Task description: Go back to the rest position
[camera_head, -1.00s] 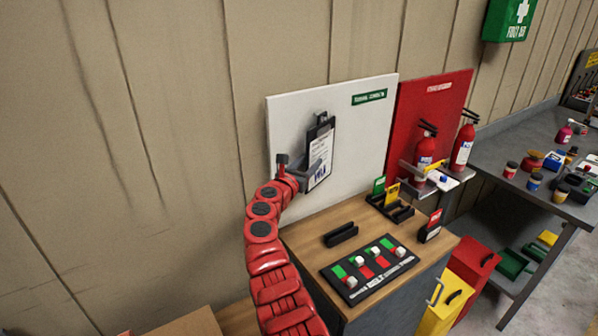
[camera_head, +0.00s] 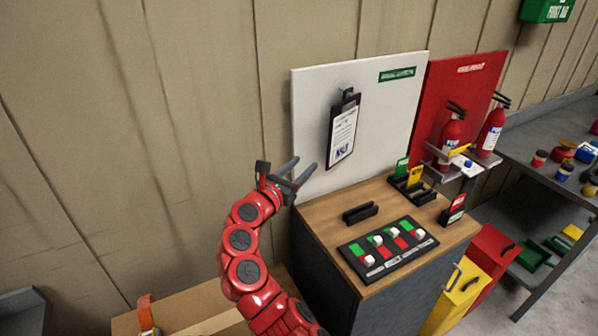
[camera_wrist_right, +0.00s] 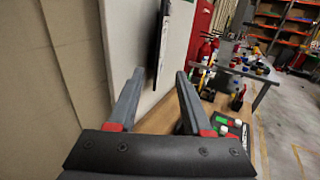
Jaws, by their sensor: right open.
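My right gripper (camera_head: 296,172) is open and empty, with a red arm below it. It is in front of the white board's lower left edge, apart from the clipboard. In the right wrist view the two grey fingers (camera_wrist_right: 155,95) are spread with nothing between them. The black clipboard (camera_head: 343,134) with a white sheet hangs on the white board (camera_head: 390,105); it shows edge-on in the right wrist view (camera_wrist_right: 160,45). My left gripper is not in view.
A wooden-topped cabinet (camera_head: 322,213) carries a black switch panel (camera_head: 388,247), a black holder (camera_head: 360,213) and a card rack (camera_head: 412,187). Fire extinguishers (camera_head: 451,130) stand by the red board (camera_head: 467,85). A cardboard box (camera_head: 195,305) is at the lower left.

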